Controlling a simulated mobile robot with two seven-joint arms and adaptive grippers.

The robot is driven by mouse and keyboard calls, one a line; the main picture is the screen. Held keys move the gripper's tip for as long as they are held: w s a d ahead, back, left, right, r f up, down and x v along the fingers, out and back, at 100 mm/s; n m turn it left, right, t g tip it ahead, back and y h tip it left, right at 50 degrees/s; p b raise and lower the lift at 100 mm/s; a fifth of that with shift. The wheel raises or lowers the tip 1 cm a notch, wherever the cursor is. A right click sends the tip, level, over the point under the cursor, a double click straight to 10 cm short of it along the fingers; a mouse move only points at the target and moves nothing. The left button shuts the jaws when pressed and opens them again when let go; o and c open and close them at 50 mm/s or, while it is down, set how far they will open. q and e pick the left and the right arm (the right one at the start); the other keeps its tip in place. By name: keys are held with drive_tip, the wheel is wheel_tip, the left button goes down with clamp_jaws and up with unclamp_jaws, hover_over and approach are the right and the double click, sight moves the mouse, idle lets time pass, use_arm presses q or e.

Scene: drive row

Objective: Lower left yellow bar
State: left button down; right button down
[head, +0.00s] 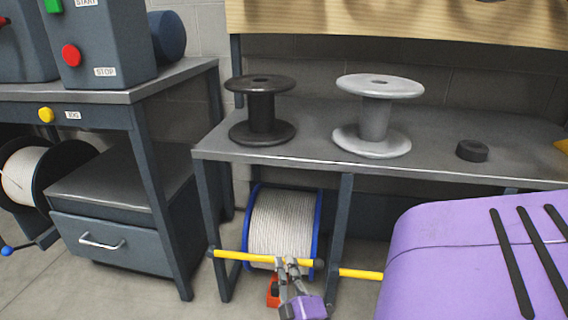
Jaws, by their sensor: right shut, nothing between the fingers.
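The left yellow bar (240,256) runs nearly level, low in front of the rope spool (281,222) under the bench. A second, shorter-looking stretch of yellow bar (360,274) lies to its right, past the bench leg. My right gripper (287,264) is shut and empty. In the picture its fingers overlap the right half of the left yellow bar and hide a little of it; I cannot tell whether they touch it. My left gripper is out of view.
The bench (310,158) carries a black spool (262,112), a grey spool (376,117) and a small black disc (472,151). A drawer cabinet (110,240) stands at left. An orange-red part (272,291) sits behind the gripper. My purple body fills the lower right.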

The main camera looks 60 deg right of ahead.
drive_tip(key=shift+s+f, duration=0.1)
drive_tip(key=shift+f, duration=0.95)
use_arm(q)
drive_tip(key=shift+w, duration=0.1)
use_arm(e)
drive_tip(key=shift+d, duration=0.1)
drive_tip(key=shift+r, duration=0.1)
